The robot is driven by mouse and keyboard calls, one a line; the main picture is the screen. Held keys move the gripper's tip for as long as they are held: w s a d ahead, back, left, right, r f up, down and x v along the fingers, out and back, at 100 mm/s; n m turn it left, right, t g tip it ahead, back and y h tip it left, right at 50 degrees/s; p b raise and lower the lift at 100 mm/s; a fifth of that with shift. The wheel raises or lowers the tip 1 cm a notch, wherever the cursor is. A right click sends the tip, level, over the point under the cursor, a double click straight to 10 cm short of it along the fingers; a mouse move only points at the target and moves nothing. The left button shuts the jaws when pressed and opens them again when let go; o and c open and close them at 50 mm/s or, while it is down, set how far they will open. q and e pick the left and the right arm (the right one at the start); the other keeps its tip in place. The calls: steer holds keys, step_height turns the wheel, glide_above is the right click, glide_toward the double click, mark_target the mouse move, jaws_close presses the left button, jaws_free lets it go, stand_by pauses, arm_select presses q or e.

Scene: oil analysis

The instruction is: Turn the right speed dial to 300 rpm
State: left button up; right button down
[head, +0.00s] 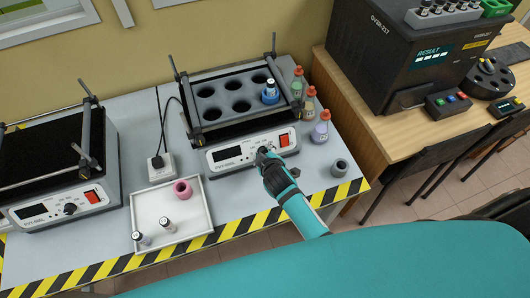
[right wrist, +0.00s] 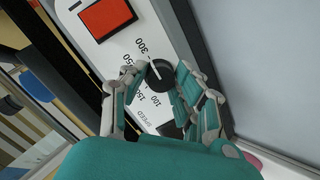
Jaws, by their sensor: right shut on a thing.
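The right shaker (head: 215,162) has a front panel with a dark display (head: 227,153), a red switch (head: 285,140) and the speed dial. My right gripper (head: 265,156) is at that dial and covers most of it in the head view. In the right wrist view, the black dial (right wrist: 163,80) sits between the fingers of my right gripper (right wrist: 159,74), which is shut on it. The dial's white pointer slants up-left, close to the printed 300 (right wrist: 147,47). The SPEED lettering shows below. My left gripper is not in view.
A second shaker (head: 70,207) stands at the left. A white tray (head: 200,232) with vials and a pink ring lies between. A black analyser (head: 385,60) is on the wooden table.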

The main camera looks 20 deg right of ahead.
steer(key=shift+f, duration=0.1)
steer(key=c, duration=1)
jaws_free()
steer(key=shift+s, duration=0.1)
steer(key=v, duration=1.2)
